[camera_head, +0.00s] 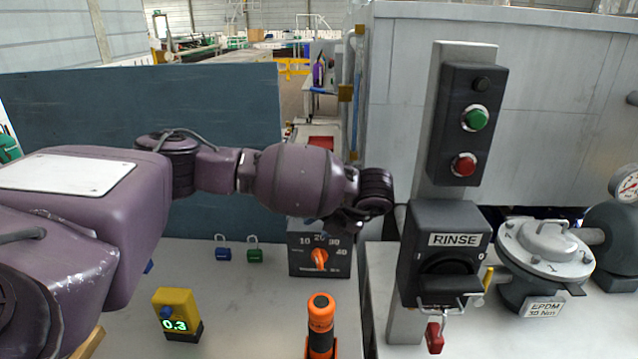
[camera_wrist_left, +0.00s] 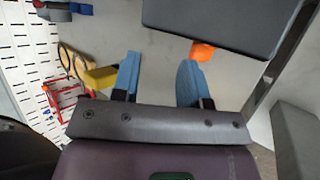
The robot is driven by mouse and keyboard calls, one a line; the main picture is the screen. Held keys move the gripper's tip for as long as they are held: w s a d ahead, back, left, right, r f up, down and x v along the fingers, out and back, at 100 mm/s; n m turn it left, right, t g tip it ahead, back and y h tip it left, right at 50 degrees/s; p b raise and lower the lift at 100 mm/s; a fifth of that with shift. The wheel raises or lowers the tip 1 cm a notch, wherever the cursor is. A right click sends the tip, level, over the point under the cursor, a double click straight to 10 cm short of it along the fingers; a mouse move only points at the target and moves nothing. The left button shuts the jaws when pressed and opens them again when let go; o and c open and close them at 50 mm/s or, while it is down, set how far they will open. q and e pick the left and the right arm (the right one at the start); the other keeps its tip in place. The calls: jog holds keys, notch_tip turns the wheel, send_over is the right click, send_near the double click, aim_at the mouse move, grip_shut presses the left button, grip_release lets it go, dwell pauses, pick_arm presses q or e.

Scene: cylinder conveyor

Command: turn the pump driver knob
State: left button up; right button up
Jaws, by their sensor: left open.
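The pump driver is a dark box (camera_head: 302,268) with a 10-to-40 scale on its face, standing on the bench right of centre. Its orange knob (camera_head: 319,260) sits in the middle of that face. My left gripper (camera_head: 345,222) is above and in front of the box's top edge, and my wrist covers part of the scale. In the left wrist view the two blue fingers (camera_wrist_left: 158,82) are apart with nothing between them. An orange part, seemingly the knob (camera_wrist_left: 203,52), shows beyond the right finger, below the dark box (camera_wrist_left: 215,20). My right gripper is not in view.
An orange and black tool (camera_head: 320,315) stands in front of the driver. A yellow meter (camera_head: 175,305) reading 0.3 and blue (camera_head: 223,254) and green (camera_head: 254,255) padlocks are to the left. The RINSE switch box (camera_head: 412,270) stands close on the right, beside a grey valve (camera_head: 545,250).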

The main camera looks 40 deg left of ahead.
pick_arm(q)
notch_tip(320, 180, up, 9)
jog(key=p, duration=0.1)
jog(key=shift+f, duration=0.2)
pick_arm(e)
jog(key=r, duration=0.1)
jog(key=w+r, duration=0.1)
jog(key=r, duration=0.1)
jog(key=shift+w+t, duration=0.3)
jog(key=shift+s+f, duration=0.1)
